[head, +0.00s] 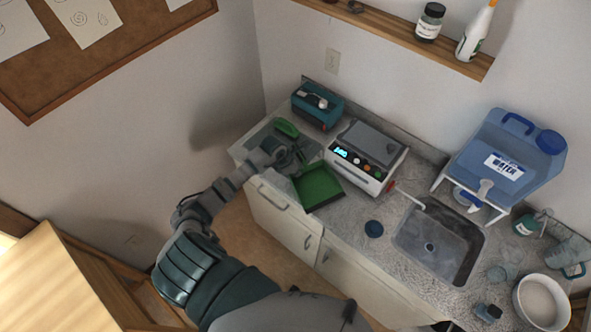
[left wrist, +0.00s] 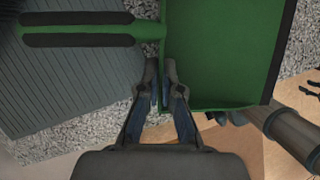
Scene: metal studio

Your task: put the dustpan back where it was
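The green dustpan (head: 318,187) lies at the front left of the counter, its pan near the front edge and its green handle (head: 287,128) pointing back left over a grey ribbed mat. In the left wrist view the pan (left wrist: 222,55) fills the upper right, and the handle with dark grips (left wrist: 80,30) runs left. My left gripper (head: 285,155) is at the dustpan. Its two fingers (left wrist: 162,75) are close together on either side of the pan's wall by the handle, with the wall between them. My right gripper is out of view.
The ribbed mat (left wrist: 55,85) lies under the handle. A teal box (head: 318,106) stands behind, and a white device with a lit display (head: 366,155) stands right of the pan.

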